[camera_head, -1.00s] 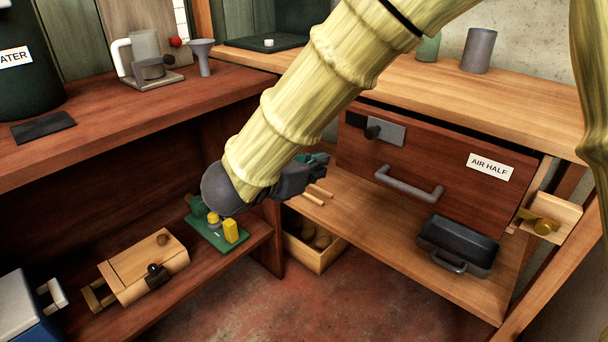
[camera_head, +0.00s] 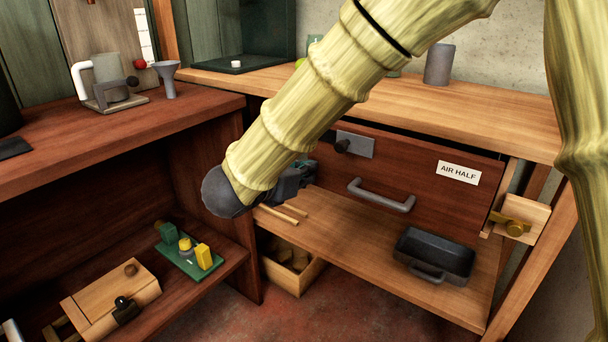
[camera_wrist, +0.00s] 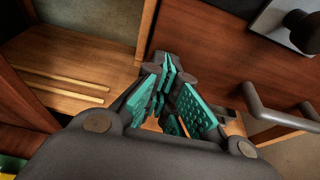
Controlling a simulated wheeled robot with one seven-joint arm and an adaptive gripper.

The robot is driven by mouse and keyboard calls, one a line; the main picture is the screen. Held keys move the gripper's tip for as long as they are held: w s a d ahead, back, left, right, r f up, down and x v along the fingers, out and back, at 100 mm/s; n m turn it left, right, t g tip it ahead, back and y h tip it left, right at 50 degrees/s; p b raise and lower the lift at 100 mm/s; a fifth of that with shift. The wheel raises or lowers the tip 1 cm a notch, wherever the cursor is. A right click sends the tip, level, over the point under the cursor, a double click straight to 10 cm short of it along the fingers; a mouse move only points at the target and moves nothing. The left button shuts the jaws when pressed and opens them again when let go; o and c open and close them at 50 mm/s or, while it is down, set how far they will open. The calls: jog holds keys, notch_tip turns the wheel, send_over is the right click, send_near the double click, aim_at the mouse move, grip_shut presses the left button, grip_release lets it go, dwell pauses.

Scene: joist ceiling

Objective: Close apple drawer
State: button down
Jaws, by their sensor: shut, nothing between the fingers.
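A wide reddish-brown drawer (camera_head: 430,195) sits under the right-hand counter. It has a grey bar handle (camera_head: 381,195), a grey plate with a dark knob (camera_head: 355,145) and a label reading "AIR HALF". A dark gap shows above its front; how far it stands out is hard to tell. No apple marking is readable. My gripper (camera_head: 303,178) is at the drawer's lower left, partly hidden behind my arm. In the wrist view, its teal fingers (camera_wrist: 172,108) are shut and empty, with the handle (camera_wrist: 275,112) to their right.
A dark tray (camera_head: 435,255) and sticks (camera_head: 285,213) lie on the shelf below the drawer. A wooden latch block (camera_head: 520,218) is at right. A green board (camera_head: 190,258) and wooden box (camera_head: 110,297) sit on the left shelf. Red floor lies between.

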aim_at(315, 185)
jog(key=w+d, duration=0.2)
jog(key=w, duration=0.1)
